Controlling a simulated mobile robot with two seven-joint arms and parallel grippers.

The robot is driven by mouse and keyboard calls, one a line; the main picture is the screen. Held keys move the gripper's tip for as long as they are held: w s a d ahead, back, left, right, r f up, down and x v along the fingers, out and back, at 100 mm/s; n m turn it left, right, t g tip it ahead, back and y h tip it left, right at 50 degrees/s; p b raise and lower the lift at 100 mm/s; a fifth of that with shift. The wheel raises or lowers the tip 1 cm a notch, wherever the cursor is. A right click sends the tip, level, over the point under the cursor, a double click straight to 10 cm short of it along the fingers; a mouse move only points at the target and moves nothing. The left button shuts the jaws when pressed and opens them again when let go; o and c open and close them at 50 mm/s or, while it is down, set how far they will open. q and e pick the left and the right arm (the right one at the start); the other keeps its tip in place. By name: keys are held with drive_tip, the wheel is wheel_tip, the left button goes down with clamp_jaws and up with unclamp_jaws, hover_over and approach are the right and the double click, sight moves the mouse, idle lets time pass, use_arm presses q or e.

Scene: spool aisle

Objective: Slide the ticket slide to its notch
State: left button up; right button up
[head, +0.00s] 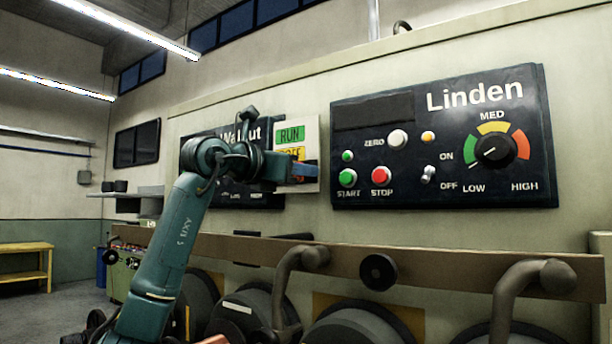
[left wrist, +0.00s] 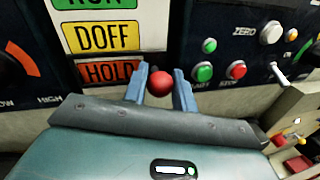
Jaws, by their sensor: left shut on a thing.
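The ticket slide shows in the left wrist view as a red ball knob (left wrist: 160,83). It sits at the right of the red HOLD label (left wrist: 106,72), by the lower right edge of the white ticket board (left wrist: 160,25). My left gripper (left wrist: 161,90) is shut on the knob, one blue finger on each side. In the head view my left gripper (head: 306,171) is at the board's lower right, where the HOLD label and knob are hidden. The board's green RUN label (head: 290,134) and part of the yellow DOFF label show there. I cannot make out the notch. My right gripper is not in view.
The dark Linden panel (head: 440,140), with buttons and a dial, is close to the right of the board. The Walnut panel (head: 235,185) is behind my left arm. A brown rail (head: 440,273) with grey handles runs below, with large spools (head: 360,325) under it.

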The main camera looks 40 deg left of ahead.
sight(315, 131)
use_arm(q)
drive_tip(key=shift+r, duration=4.25)
drive_tip(key=o, duration=1.1)
drive_tip(key=shift+c, duration=0.2)
drive_tip(key=shift+s, duration=0.1)
drive_tip(key=s+a+b, duration=0.1)
drive_tip(key=s+b, duration=0.2)
drive_tip(key=s, duration=1)
